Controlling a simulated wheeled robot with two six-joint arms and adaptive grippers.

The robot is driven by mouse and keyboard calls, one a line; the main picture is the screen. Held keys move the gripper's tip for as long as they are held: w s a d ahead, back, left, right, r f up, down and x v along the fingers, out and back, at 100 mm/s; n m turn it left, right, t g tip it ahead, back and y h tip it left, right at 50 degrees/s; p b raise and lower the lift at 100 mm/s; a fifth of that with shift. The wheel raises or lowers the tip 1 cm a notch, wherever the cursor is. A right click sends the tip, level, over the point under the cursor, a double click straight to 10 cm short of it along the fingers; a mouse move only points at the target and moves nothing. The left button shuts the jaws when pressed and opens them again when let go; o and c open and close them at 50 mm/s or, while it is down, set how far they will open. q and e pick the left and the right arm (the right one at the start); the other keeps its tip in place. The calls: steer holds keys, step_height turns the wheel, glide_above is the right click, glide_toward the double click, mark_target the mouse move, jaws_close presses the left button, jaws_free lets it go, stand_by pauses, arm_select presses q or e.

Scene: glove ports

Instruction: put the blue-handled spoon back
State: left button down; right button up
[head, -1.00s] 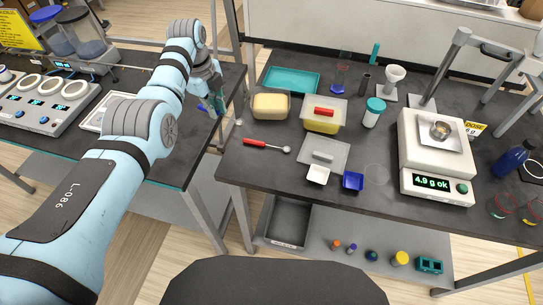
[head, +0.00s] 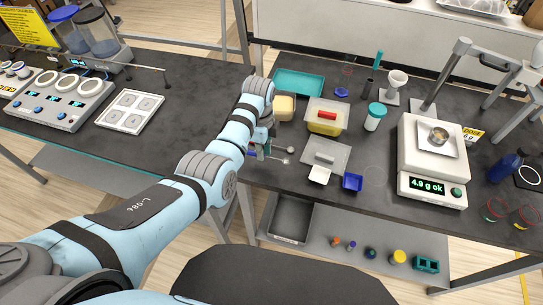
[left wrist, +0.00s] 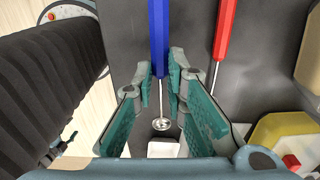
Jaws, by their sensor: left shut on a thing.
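My left gripper (head: 264,153) is over the left end of the right-hand table in the head view. In the left wrist view its fingers (left wrist: 160,82) are shut on the blue-handled spoon (left wrist: 157,35), with the shaft and round metal bowl extending down the picture. In the head view that spoon's bowl (head: 286,161) shows just right of the gripper. The red-handled spoon (left wrist: 225,30) lies beside it on the table, apart from the fingers; in the head view my gripper hides most of its handle. My right gripper is not in view.
A yellow tub (head: 324,128) and its neighbouring beige block (head: 285,108) stand behind the gripper. The scale (head: 432,185) stands further right. A gap separates the two tables.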

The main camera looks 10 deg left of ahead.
arm_select(q)
step_height(320, 180, down, 4)
steer(key=b, duration=0.3)
steer(key=shift+r, duration=0.2)
steer(key=shift+f, duration=0.15)
steer(key=c, duration=1.6)
jaws_free()
step_height(320, 180, up, 12)
steer(key=p, duration=0.1)
steer(key=shift+r, duration=0.25)
